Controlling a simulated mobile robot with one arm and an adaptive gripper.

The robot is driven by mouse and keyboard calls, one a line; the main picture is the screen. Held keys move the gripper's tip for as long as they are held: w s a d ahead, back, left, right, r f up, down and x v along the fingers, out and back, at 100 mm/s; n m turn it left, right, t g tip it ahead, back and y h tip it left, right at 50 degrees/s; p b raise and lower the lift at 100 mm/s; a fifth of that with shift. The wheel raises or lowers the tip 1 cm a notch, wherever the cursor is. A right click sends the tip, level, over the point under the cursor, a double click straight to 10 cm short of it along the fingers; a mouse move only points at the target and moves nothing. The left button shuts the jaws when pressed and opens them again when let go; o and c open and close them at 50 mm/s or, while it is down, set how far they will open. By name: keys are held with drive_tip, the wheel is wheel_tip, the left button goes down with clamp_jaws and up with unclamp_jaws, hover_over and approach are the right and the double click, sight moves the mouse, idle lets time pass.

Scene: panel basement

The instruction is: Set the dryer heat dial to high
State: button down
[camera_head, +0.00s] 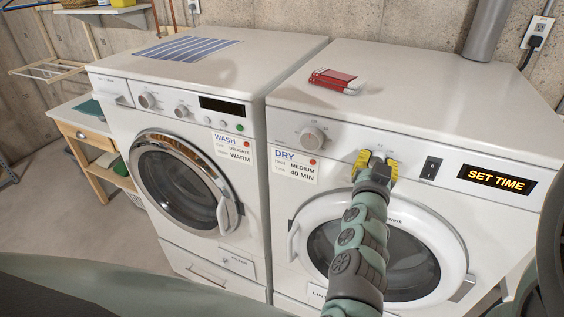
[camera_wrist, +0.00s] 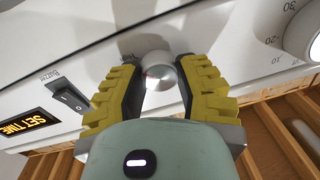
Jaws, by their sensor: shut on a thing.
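The dryer (camera_head: 330,110) is the right machine; its front panel faces me. My gripper (camera_head: 375,158) is at the panel, between the timer knob (camera_head: 313,136) and the rocker switch (camera_head: 431,168). In the wrist view, my gripper's yellow fingers (camera_wrist: 158,88) are shut on a silver round dial (camera_wrist: 160,72), one finger on each side. This is the heat dial by its place. Its pointer and most of its markings are hidden or too blurred to read. The dryer's display (camera_head: 496,181) reads SET TIME.
A card (camera_head: 294,167) on the dryer reads DRY, MEDIUM, 40 MIN. The washer (camera_head: 190,110) stands at left. The dryer's round door (camera_head: 405,255) is closed below my arm.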

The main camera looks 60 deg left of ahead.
drive_tip(key=shift+r, duration=0.1)
drive_tip(key=c, duration=0.5)
unclamp_jaws()
drive_tip(key=shift+c, duration=0.2)
drive_tip(key=v, duration=1.2)
drive_tip(key=shift+w, duration=0.1)
